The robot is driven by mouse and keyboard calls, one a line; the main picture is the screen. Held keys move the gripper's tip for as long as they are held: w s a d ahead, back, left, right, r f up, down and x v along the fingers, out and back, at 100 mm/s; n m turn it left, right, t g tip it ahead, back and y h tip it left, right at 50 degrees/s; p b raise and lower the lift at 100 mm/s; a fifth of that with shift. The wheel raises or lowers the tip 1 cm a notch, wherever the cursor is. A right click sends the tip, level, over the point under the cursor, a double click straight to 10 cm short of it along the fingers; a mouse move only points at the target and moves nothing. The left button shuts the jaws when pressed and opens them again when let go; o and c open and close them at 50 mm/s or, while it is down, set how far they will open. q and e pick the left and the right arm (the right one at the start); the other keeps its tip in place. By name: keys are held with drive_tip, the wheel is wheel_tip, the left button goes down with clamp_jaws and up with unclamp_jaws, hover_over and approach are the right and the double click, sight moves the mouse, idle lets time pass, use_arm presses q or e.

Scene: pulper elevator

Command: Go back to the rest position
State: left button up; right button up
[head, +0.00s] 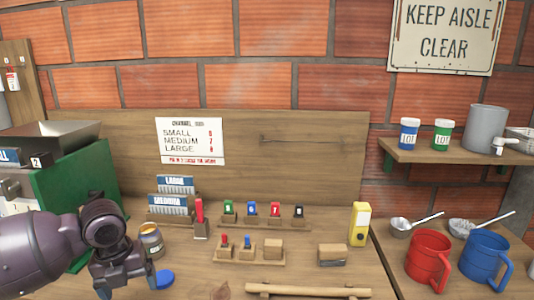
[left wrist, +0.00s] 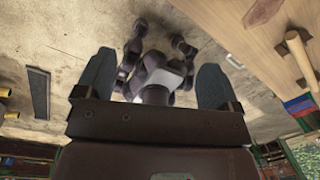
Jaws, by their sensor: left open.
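My left gripper (head: 126,284) is low at the left of the head view, over the front left of the workbench.
The green machine (head: 82,190) stands left of the bench. Small colored blocks (head: 252,209) stand in a rack, and a wooden bar (head: 310,290) lies at the front. Red mug (head: 428,257) and blue mug (head: 485,257) stand right. A yellow box (head: 360,224) stands near the bench's right edge.

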use_arm(q)
drive_tip(key=w+d+r+n+t+h, duration=0.3)
drive_tip(key=w+d+n+t+h, duration=0.2)
drive_tip(key=w+d+n+t, duration=0.6)
drive_tip(key=s+a+f+n+t, duration=0.1)
drive_tip(key=s+f+n, duration=0.1)
drive_tip(key=f+n, duration=0.1)
drive_tip(key=s+a+f+n, duration=0.1)
drive_tip(key=s+f+n, duration=0.1)
drive_tip(key=n, duration=0.3)
drive_tip(key=s+a+f+n+t, duration=0.1)
drive_tip(key=s+f+n, duration=0.2)
drive_tip(key=n, duration=0.1)
drive_tip(key=shift+s+f+t, duration=0.25)
drive_tip(key=shift+f+t, duration=0.05)
drive_tip(key=s+a+f+n+g+y, duration=0.1)
drive_tip(key=s+a+f+n+y, duration=0.1)
drive_tip(key=s+f, duration=0.7)
drive_tip(key=s+a+f+n+g+y, duration=0.2)
drive_tip(key=s+a+f+n, duration=0.3)
drive_tip(key=s+f, duration=0.5)
drive_tip(key=s+n+y, duration=0.1)
drive_tip(key=s, duration=0.5)
drive_tip(key=shift+f+y, duration=0.3)
use_arm(e)
drive_tip(key=shift+w+f, duration=0.1)
drive_tip(key=shift+f, duration=0.05)
